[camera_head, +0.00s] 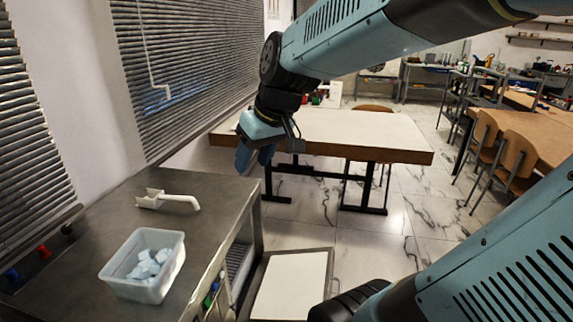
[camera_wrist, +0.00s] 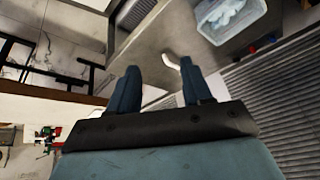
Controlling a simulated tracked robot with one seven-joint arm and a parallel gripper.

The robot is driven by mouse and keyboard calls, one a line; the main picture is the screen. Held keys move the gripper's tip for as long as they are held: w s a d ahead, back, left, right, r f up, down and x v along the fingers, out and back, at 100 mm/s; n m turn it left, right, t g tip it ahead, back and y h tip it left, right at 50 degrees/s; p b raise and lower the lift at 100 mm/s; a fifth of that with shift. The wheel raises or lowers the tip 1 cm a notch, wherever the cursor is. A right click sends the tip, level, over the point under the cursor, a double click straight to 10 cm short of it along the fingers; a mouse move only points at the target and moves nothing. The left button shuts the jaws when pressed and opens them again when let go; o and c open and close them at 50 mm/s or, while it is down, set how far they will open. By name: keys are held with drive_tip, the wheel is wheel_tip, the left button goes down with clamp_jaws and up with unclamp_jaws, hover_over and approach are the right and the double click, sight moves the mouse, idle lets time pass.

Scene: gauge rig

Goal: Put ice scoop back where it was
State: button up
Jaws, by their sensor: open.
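The white ice scoop (camera_head: 168,201) lies on the grey metal counter (camera_head: 200,235), behind a clear tub. Its handle points to the right. In the wrist view only part of the scoop (camera_wrist: 172,62) shows, just beyond the fingers. The clear tub (camera_head: 143,287) holds pale blue ice pieces (camera_head: 150,262) and stands nearer on the same counter. It also shows at the top of the wrist view (camera_wrist: 225,38). My gripper (camera_head: 255,158) is open and empty, up and to the right of the scoop, near the counter's far right corner.
A white-topped table (camera_head: 340,130) stands beyond the counter. Window blinds (camera_head: 185,70) line the wall on the left. Small red and blue items (camera_head: 43,250) sit at the counter's left edge. The counter's far right part is clear.

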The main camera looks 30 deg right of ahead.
drive_tip(key=s+d+m+t+h, duration=0.1)
drive_tip(key=s+d+m+h, duration=0.1)
drive_tip(key=s, duration=0.6)
drive_tip(key=d+r+m, duration=0.1)
drive_tip(key=d, duration=0.1)
drive_tip(key=shift+s+d, duration=0.2)
drive_tip(key=shift+d, duration=0.2)
